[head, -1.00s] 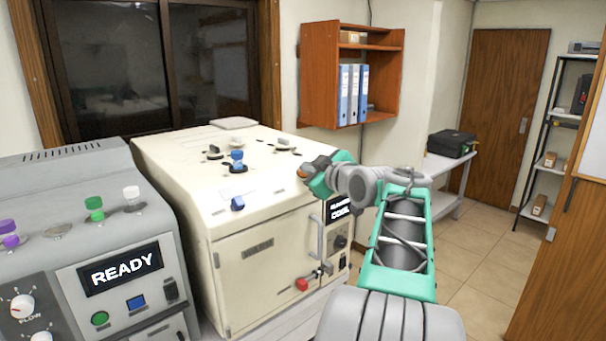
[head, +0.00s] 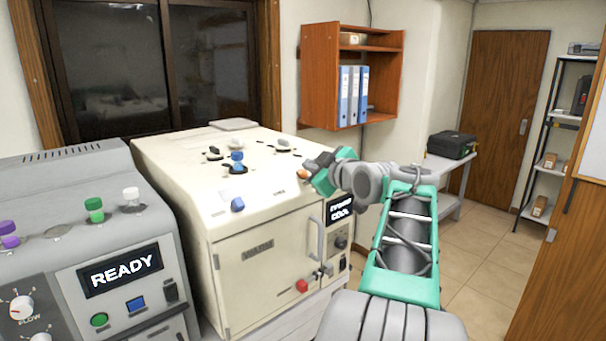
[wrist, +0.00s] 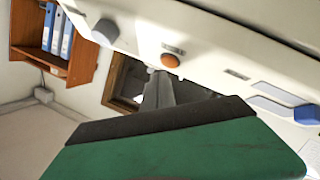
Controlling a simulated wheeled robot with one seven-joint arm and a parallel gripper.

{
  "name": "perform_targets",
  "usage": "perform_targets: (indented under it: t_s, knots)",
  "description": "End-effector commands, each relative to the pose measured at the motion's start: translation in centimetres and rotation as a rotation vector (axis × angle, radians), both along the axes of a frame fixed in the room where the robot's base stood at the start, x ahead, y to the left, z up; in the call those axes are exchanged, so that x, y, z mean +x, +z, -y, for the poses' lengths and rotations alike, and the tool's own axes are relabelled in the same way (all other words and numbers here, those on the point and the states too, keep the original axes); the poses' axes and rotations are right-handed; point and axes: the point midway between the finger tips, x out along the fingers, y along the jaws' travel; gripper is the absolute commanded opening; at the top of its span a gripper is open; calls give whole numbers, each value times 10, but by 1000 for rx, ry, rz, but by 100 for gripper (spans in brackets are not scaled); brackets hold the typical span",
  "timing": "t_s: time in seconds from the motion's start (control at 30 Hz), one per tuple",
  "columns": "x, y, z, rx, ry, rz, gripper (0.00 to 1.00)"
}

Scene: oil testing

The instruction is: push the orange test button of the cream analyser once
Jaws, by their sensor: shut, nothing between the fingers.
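The cream analyser (head: 180,165) stands in the middle of the head view, with a dark display (head: 340,208) on its front. The orange test button (head: 303,174) is on its top near the right edge. It also shows clearly in the wrist view (wrist: 171,61). My gripper (head: 312,163) is beside and slightly above the button in the head view. In the wrist view its shut, empty fingertips (wrist: 153,76) point close to the button. A small gap seems to show, but I cannot be sure they are apart.
Blue knobs (head: 237,204) and several dark fittings stand on the analyser's top. A handle (head: 315,236) and a red-tipped lever (head: 302,286) stick out from its front. A grey machine (head: 70,200) reading READY is at the left. Free floor (head: 470,270) lies at the right.

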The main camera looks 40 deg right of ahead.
Motion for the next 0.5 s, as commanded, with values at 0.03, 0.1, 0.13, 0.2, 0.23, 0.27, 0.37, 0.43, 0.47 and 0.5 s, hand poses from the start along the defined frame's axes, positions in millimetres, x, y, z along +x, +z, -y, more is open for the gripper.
perform_targets:
  t_s: [0.03, 0.1, 0.13, 0.2, 0.23, 0.27, 0.37, 0.43, 0.47, 0.5]
  knots:
    - [0, 1, 0, 0, 0, 0, 0]
    - [-2, 4, 0, -1, -1, 0, 0]
    - [-3, 6, 1, -1, -1, 1, 0]
    - [-7, 12, 1, -2, -2, 1, 0]
    - [-9, 14, 1, -3, -2, 1, 0]
    - [-11, 17, 1, -3, -2, 1, 0]
    - [-17, 25, 1, -2, -3, 1, 0]
    - [-20, 31, 1, -1, -2, 2, 0]
    - [-22, 33, 1, -1, -1, 1, 0]
    - [-24, 37, 1, -1, -1, 1, 0]
